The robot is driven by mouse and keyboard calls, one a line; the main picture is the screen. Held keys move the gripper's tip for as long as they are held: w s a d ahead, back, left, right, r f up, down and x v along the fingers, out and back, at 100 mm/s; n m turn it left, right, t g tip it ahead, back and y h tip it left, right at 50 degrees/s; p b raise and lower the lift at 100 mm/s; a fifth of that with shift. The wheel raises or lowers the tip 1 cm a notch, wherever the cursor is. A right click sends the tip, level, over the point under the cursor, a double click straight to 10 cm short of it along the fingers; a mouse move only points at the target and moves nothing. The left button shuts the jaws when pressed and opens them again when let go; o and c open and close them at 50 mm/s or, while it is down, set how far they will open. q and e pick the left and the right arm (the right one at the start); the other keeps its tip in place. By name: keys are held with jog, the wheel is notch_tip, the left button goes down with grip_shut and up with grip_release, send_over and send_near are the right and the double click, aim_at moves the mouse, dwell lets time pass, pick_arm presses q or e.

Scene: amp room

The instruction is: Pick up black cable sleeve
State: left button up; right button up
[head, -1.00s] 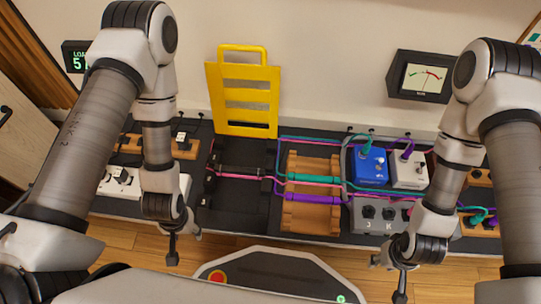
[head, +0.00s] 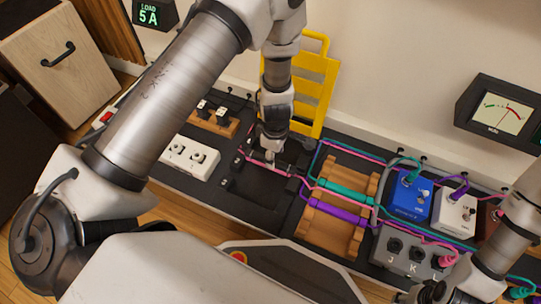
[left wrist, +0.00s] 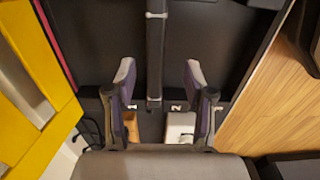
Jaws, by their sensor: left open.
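My left gripper (head: 271,158) points down over the black tray (head: 262,190), at the back left of the bench. In the left wrist view my left gripper (left wrist: 160,74) is open, its two fingers standing on either side of a long thin black strip with pale bands, which looks like the black cable sleeve (left wrist: 155,50). The fingers are apart from the strip, and nothing is held. In the head view the gripper hides most of the strip. My right gripper (head: 432,292) is at the bottom right edge, only partly shown.
A yellow rack (head: 310,85) stands close behind the left gripper. A white power strip (head: 190,157) and wooden holder (head: 213,124) lie left. A wooden cable block (head: 335,220) with teal and purple cables, a blue pedal (head: 408,197) and a grey box (head: 405,255) lie right.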

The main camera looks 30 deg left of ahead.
pick_arm(q)
jog(key=f, duration=0.1)
jog(key=f+b, duration=0.1)
jog(key=f, duration=0.1)
jog(key=f+b, duration=0.1)
jog(key=shift+w+a+f, duration=0.25)
jog(key=shift+f, duration=0.1)
jog(key=shift+r, duration=0.15)
jog(key=shift+c, duration=0.7)
grip_shut()
